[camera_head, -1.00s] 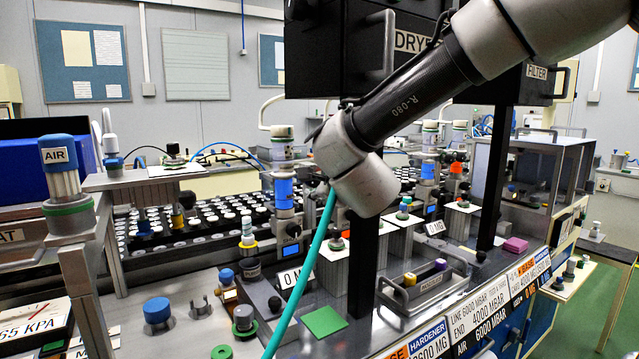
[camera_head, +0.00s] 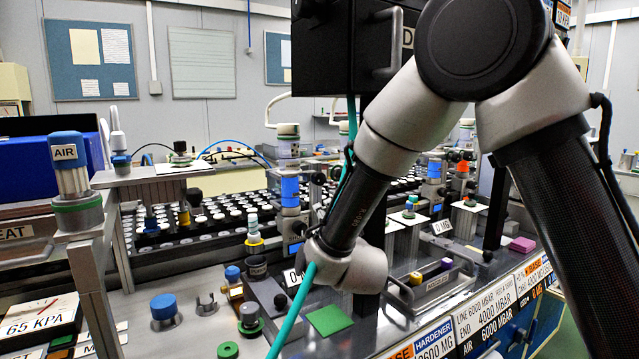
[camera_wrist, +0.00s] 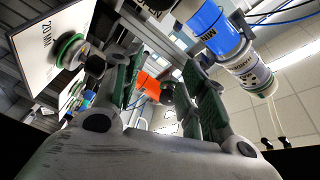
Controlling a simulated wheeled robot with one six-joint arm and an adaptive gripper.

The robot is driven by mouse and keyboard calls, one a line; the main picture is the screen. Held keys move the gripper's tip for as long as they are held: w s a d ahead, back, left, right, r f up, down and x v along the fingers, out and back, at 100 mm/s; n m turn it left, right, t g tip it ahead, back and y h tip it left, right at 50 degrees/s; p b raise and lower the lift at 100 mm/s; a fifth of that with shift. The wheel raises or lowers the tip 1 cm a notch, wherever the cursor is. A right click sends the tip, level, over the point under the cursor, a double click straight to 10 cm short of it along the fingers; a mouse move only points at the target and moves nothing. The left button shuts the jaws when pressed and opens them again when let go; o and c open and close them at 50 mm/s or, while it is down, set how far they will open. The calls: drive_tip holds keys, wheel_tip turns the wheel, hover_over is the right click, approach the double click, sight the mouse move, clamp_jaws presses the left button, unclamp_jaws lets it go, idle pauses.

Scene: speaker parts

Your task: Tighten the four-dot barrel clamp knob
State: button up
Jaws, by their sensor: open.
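My gripper (camera_wrist: 163,62) is open in the wrist view, its two green-padded fingers apart with nothing held. A small dark round knob (camera_wrist: 168,92) and an orange piece (camera_wrist: 150,82) show in the gap between the fingers, beyond them; whether they touch is unclear. A barrel with a blue band (camera_wrist: 208,18) stands to the right of the fingers. In the head view my wrist hides the gripper. One blue-banded barrel (camera_head: 290,190) stands left of my arm with a black knob (camera_head: 318,178) beside it; another barrel (camera_head: 430,172) stands to the right. No four-dot mark is readable.
A white card (camera_wrist: 52,45) with a round fitting lies left of the fingers. In the head view, a green square pad (camera_head: 330,320), a blue-capped cylinder (camera_head: 163,306) and a handled tray (camera_head: 440,285) sit near my wrist. A teal hose (camera_head: 292,320) hangs past it.

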sight(319, 182)
drive_tip(key=w+a+r+n, duration=0.1)
drive_tip(key=w+r, duration=0.1)
drive_tip(key=w+a+r+n+t+y, duration=0.1)
drive_tip(key=w+r, duration=0.1)
drive_tip(key=r, duration=0.1)
drive_tip(key=w+r+n+t, duration=0.1)
drive_tip(key=w+r, duration=0.1)
drive_tip(key=shift+w+a+r+n, duration=0.15)
drive_tip(key=shift+w+a+n, duration=0.15)
drive_tip(key=shift+w+a, duration=0.1)
drive_tip(key=shift+c, duration=0.2)
